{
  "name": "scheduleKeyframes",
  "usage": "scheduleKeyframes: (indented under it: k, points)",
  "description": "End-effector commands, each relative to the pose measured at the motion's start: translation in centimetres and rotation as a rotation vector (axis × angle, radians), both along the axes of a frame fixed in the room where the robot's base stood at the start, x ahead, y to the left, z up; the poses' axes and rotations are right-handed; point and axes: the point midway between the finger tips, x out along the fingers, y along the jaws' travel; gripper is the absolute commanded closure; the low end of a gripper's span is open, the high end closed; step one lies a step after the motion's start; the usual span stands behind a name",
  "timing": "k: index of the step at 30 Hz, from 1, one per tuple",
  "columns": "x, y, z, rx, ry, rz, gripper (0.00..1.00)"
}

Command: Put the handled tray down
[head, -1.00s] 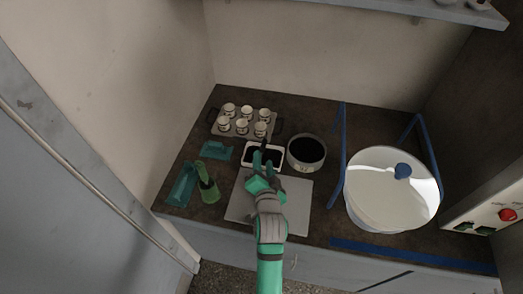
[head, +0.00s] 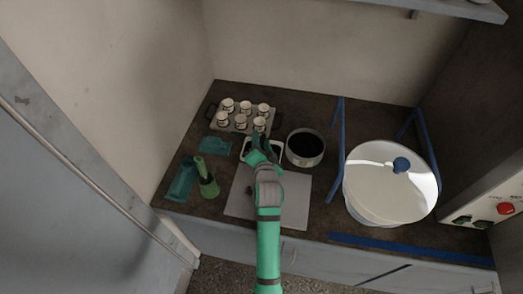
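The handled tray (head: 232,127) is a grey tray with a dark handle at each end. It appears to rest flat on the back left of the dark counter, with several white cups (head: 241,120) upright on it. My gripper (head: 259,141) is just in front of the tray's right part, above a white rectangular dish (head: 246,157) with dark contents. My arm hides part of that dish. The fingers are small and dark, so I cannot tell whether they are open or whether they touch anything.
A round pot (head: 305,148) with dark contents stands right of my gripper. A grey mat (head: 295,203) lies under my arm. Teal holders (head: 182,180) and a green-handled brush (head: 208,184) are at left. Blue strips (head: 338,150) border a large white lidded drum (head: 388,195) at right.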

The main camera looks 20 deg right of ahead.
Motion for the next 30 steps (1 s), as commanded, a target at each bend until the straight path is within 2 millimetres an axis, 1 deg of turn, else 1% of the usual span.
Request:
scheduleKeyframes:
  k: [2, 5, 6, 7, 16, 20, 23, 28, 30]
  points:
    - [-0.1, -0.1, 0.0, 0.000, -0.001, -0.002, 0.63]
    - [-0.1, -0.2, 0.0, 0.000, -0.001, -0.004, 0.84]
    - [-0.1, -0.2, 0.0, 0.000, -0.001, -0.004, 0.94]
    - [-0.1, -0.3, 0.0, 0.000, -0.001, -0.004, 1.00]
    - [0.0, -0.1, 0.1, -0.001, -0.001, -0.001, 1.00]
    - [0.0, 0.0, 0.5, -0.001, -0.002, -0.001, 1.00]
    - [0.0, 0.0, 1.3, -0.001, -0.004, 0.000, 1.00]
    - [0.0, 0.0, 3.5, -0.001, -0.005, 0.000, 1.00]
    - [-0.9, 0.3, 4.3, 0.000, -0.004, -0.001, 1.00]
